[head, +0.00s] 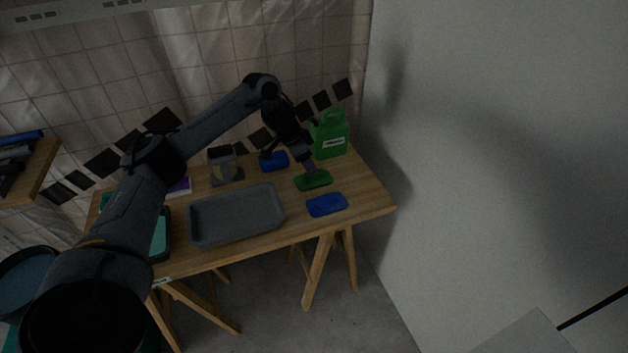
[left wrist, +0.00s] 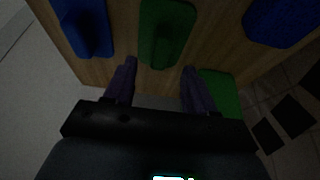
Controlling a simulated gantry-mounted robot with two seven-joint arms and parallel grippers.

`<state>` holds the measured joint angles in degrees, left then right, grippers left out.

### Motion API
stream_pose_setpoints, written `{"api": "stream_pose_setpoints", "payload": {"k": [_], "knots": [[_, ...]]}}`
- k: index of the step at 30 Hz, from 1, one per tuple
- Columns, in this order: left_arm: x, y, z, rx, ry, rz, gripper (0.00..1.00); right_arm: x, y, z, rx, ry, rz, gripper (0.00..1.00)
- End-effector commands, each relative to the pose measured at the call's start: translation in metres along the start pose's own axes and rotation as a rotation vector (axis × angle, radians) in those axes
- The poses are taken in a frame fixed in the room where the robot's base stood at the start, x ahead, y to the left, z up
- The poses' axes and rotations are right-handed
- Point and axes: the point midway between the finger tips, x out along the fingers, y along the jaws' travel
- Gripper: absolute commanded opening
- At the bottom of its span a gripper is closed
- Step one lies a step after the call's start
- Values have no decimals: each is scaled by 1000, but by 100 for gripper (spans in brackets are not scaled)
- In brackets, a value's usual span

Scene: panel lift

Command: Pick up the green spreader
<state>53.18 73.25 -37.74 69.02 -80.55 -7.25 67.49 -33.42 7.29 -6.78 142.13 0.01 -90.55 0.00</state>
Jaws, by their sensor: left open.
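The green spreader (head: 313,180) lies on the wooden table near its right end. It also shows in the left wrist view (left wrist: 165,30), with a raised handle along its middle. My left gripper (head: 307,164) is right over it, pointing down. In the left wrist view my left gripper (left wrist: 160,67) is open and empty, its two fingers apart on either side of the spreader's lower end. I cannot tell how far above the table the fingertips are. My right gripper is in neither view.
A blue spreader (head: 327,204) lies in front of the green one, and another blue object (head: 273,161) lies behind left. A green jug (head: 330,138) stands behind. A grey tray (head: 236,236) is to the left, with a drill-like tool (head: 225,165) behind it.

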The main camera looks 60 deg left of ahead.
Motion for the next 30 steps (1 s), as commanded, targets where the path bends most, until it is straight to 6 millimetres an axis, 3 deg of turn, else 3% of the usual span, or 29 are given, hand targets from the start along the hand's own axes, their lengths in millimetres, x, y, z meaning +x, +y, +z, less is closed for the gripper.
{"api": "stream_pose_setpoints", "payload": {"k": [11,20,30], "knots": [[46,0,4,1,0,2,55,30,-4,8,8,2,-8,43],[49,-1,3,1,0,0,55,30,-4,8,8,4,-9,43],[49,-1,3,1,0,0,6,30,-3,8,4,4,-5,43]]}}
